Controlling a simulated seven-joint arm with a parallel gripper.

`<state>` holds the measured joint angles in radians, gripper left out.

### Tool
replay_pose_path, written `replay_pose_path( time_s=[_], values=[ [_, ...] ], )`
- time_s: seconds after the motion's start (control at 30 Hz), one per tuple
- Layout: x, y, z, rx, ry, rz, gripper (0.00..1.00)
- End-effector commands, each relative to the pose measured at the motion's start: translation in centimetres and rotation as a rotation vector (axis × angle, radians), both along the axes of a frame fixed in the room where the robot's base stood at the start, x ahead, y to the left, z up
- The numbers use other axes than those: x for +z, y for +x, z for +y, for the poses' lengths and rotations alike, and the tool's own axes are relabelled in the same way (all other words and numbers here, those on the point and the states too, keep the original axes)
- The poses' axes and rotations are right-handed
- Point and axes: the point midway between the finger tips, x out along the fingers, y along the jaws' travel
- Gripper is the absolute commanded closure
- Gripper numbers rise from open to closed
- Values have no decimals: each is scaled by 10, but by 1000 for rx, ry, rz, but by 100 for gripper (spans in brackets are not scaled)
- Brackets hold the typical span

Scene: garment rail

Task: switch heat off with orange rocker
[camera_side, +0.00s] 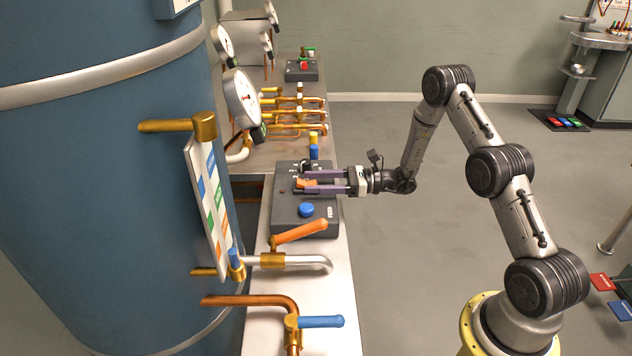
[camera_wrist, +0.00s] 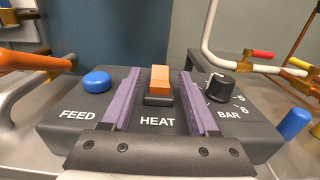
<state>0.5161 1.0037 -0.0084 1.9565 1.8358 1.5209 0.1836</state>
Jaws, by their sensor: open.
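The orange rocker (camera_wrist: 160,80) stands on a dark control box (camera_wrist: 72,128) above the word HEAT. It also shows in the side view (camera_side: 306,183), partly hidden by my gripper. My gripper (camera_wrist: 158,85) is open, with its two purple fingers on either side of the rocker and a gap to each. In the side view my gripper (camera_side: 302,180) reaches over the box from the right. The rocker's upper part is lit bright orange and its near face is darker. I cannot tell from this which way it is switched.
A blue FEED button (camera_wrist: 96,82) is left of the fingers and a black BAR knob (camera_wrist: 221,87) is right of them. Orange-handled (camera_side: 300,232) and blue-handled (camera_side: 321,322) valves stand in front of the box. A blue tank (camera_side: 100,180) rises behind.

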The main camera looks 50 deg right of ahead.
Motion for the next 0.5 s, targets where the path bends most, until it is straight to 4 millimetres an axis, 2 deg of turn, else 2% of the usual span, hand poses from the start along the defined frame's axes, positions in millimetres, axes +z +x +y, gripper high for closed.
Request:
replay_pose_path(
  time_s=[0.23, 0.5],
  values=[
    [0, 0, 0, 0, 0, 0, 40],
    [0, 0, 0, 0, 0, 0, 89]
  ],
)
